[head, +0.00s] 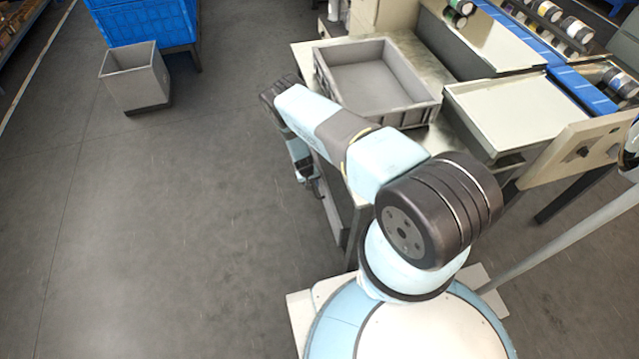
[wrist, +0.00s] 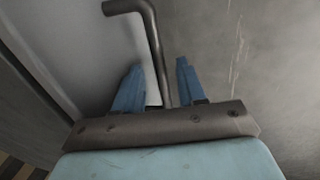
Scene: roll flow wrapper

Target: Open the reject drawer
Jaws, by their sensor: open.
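In the wrist view, a bent grey metal bar handle (wrist: 152,48) passes between the two blue fingers of my gripper (wrist: 157,72). The fingers are open, one on each side of the bar; I cannot tell whether either touches it. A pale grey panel (wrist: 75,45) lies behind the handle and seems to be the front of the reject drawer. In the head view, my gripper (head: 312,186) is low beside the left side of the steel table, partly hidden by my arm. The drawer and its handle are mostly hidden there, so how far the drawer is open cannot be told.
The steel table (head: 452,62) carries a grey open crate (head: 428,112). The wrapper machine with a pale tray (head: 515,108) stands to its right. A grey bin (head: 135,82) and a blue crate (head: 150,22) stand at the upper left. The floor left of the table is clear.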

